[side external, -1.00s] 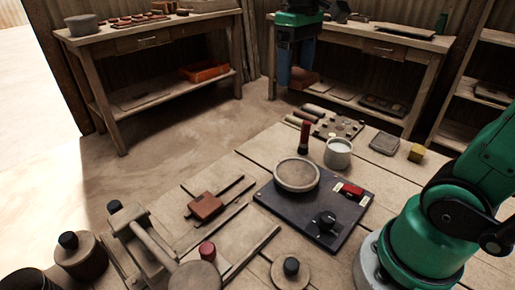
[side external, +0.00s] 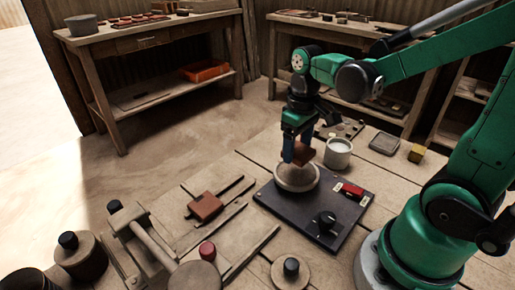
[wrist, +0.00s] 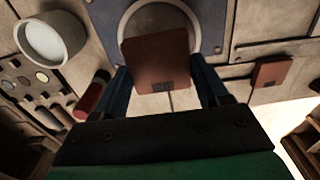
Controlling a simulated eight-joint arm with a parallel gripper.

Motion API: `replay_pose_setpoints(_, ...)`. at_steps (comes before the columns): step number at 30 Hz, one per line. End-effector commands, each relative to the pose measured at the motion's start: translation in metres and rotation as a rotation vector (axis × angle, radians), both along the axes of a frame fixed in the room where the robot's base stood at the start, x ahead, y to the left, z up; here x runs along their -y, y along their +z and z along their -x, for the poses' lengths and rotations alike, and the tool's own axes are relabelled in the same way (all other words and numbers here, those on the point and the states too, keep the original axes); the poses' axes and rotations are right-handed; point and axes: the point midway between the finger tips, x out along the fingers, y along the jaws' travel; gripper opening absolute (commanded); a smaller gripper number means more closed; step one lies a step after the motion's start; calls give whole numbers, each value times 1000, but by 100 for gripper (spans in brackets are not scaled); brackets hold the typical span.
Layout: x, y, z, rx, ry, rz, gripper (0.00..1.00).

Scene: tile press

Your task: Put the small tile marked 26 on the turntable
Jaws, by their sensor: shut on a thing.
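My gripper (side external: 296,148) is shut on a small reddish-brown tile (side external: 304,154) and holds it above the turntable. The wrist view shows the tile (wrist: 158,58) between the two blue fingers, with a small dark label near its lower edge; the number cannot be read. The round pale turntable (side external: 291,186) sits on a dark base plate (side external: 289,214). In the wrist view the tile covers much of the turntable (wrist: 159,13). I cannot tell whether the tile touches it.
A second brown tile (side external: 206,207) lies on the rails at left. A white cup (side external: 338,154) stands just behind the base plate. A black knob (side external: 326,221) and a red block (side external: 350,189) are on the plate. A red-topped handle (side external: 207,251) stands in front.

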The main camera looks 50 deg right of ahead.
Motion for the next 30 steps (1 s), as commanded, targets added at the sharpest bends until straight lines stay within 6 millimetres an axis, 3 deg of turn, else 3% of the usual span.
replay_pose_setpoints(12,0,-39,0,0,0,0,13)
replay_pose_setpoints(26,0,-46,0,0,0,0,13)
replay_pose_setpoints(27,0,-45,0,0,0,0,79)
replay_pose_setpoints(29,0,-45,0,0,0,0,96)
replay_pose_setpoints(30,0,-45,0,0,0,0,99)
